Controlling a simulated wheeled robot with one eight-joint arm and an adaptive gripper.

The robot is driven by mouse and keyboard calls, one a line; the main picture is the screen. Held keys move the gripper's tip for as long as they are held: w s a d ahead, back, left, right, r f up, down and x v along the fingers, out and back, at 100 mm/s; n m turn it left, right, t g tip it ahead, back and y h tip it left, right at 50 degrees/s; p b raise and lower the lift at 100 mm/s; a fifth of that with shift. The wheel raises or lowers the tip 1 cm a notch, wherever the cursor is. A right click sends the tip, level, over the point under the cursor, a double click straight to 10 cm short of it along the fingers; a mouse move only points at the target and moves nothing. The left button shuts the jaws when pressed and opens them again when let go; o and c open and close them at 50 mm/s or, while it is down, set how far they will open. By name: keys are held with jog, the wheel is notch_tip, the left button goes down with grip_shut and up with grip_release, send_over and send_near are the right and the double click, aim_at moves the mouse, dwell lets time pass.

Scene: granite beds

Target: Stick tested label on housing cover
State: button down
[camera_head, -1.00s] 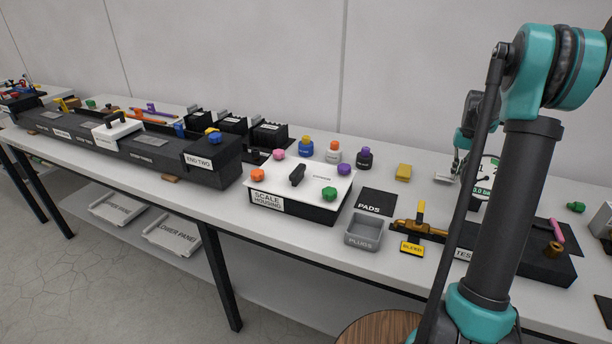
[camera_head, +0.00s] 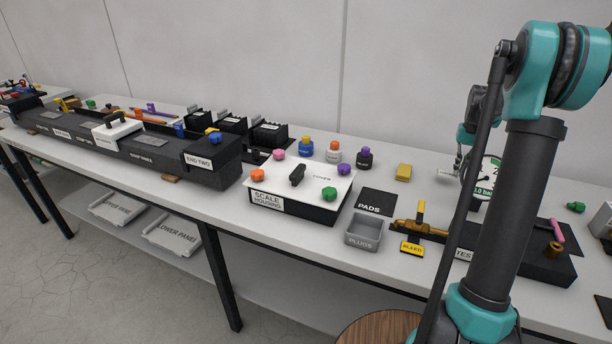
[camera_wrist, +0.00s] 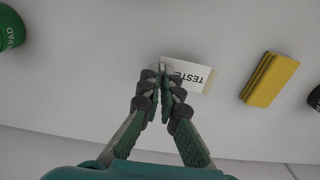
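The tested label (camera_wrist: 188,74) is a small white tag with black lettering, partly hidden at its left edge by my fingertips in the wrist view. My gripper (camera_wrist: 162,72) has its fingertips together at that edge and looks shut on the label. A beige strip shows along the label's right side. In the head view my gripper (camera_head: 459,168) is over the back right of the bench, partly behind my arm. The housing cover (camera_head: 315,184) is the white top of the black scale housing (camera_head: 308,209), with a black handle and orange, pink, purple and green knobs at its corners.
A round gauge (camera_head: 487,178) stands partly behind my arm. The black pads mat (camera_head: 377,201), grey plugs bin (camera_head: 364,231) and a brass fixture (camera_head: 420,228) lie right of the housing. Several bottles stand behind it.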

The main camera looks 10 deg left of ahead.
jog(key=shift+r, duration=0.15)
jog(key=shift+r, duration=2.35)
jog(key=shift+r, duration=0.1)
